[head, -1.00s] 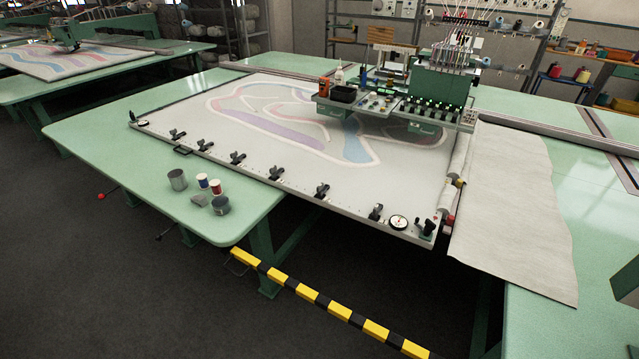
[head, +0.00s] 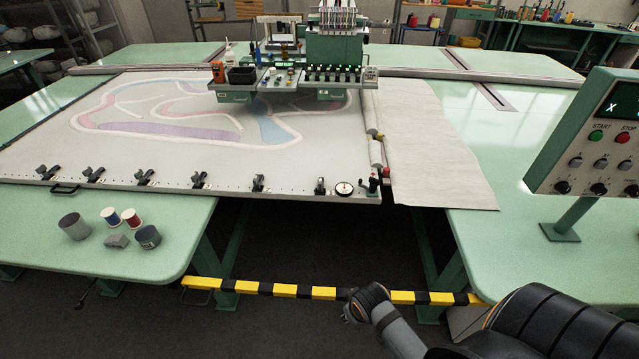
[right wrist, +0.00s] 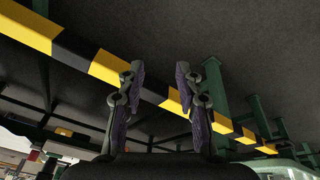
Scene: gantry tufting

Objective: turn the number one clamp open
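Several black clamps sit in a row along the front rail of the white tufting frame (head: 230,150) in the head view. They include a far-left clamp (head: 47,172), a middle clamp (head: 198,180) and a far-right clamp (head: 320,186). I cannot read which is number one, nor tell which way their levers are turned. My right gripper (right wrist: 160,75) shows in the right wrist view with its two fingers apart and nothing between them. It is away from the clamps, near the yellow-black bar. My left gripper is not in view.
A yellow-black striped bar (head: 285,290) crosses low in front; it also shows in the right wrist view (right wrist: 110,68). A control panel (head: 600,140) stands at right. A grey cup (head: 74,226) and spools sit on the left table (head: 150,260). A dial (head: 344,188) is beside the far-right clamp.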

